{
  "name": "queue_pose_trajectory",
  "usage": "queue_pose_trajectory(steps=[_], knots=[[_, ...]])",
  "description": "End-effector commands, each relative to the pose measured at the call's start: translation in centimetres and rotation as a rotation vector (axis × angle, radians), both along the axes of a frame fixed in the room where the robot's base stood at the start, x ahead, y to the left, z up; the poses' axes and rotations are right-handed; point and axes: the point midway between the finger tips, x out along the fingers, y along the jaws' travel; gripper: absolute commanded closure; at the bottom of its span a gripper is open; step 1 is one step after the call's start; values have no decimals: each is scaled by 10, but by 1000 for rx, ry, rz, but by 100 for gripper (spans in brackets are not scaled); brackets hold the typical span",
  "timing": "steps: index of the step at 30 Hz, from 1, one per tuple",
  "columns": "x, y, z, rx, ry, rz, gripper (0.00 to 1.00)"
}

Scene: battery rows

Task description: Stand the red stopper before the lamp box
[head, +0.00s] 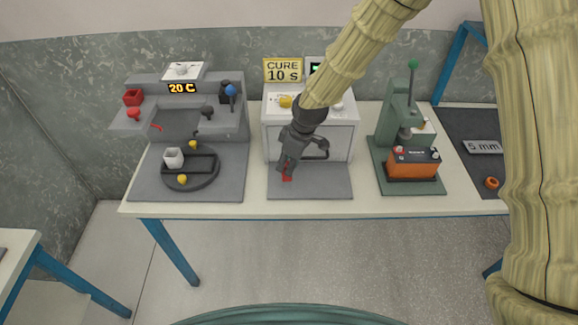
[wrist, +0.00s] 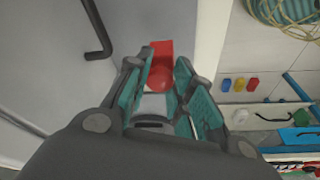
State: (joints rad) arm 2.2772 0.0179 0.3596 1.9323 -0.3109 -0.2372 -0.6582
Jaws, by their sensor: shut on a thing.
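My gripper (head: 287,168) points down over the grey mat in front of the white lamp box (head: 341,143). The box has a grey door with a dark handle and a yellow "CURE 10 s" sign (head: 283,70) behind its top. My gripper is shut on the red stopper (head: 287,178), which shows below the fingertips, close to the mat. In the wrist view the red stopper (wrist: 161,62) sits between the teal-padded fingers (wrist: 160,85). The fingers hide part of it. I cannot tell whether its lower end touches the mat.
The grey mat (head: 325,188) is clear around my gripper. To the right, a green press (head: 392,115) stands by an orange battery (head: 414,165).

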Motion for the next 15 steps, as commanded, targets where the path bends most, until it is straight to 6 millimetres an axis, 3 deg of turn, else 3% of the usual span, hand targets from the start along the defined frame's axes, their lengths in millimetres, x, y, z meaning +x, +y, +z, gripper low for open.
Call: queue_pose_trajectory(steps=[7, 15], knots=[[7, -3, -4, -1, 1, 1, 100], [6, -2, -28, 0, 2, 1, 100]])
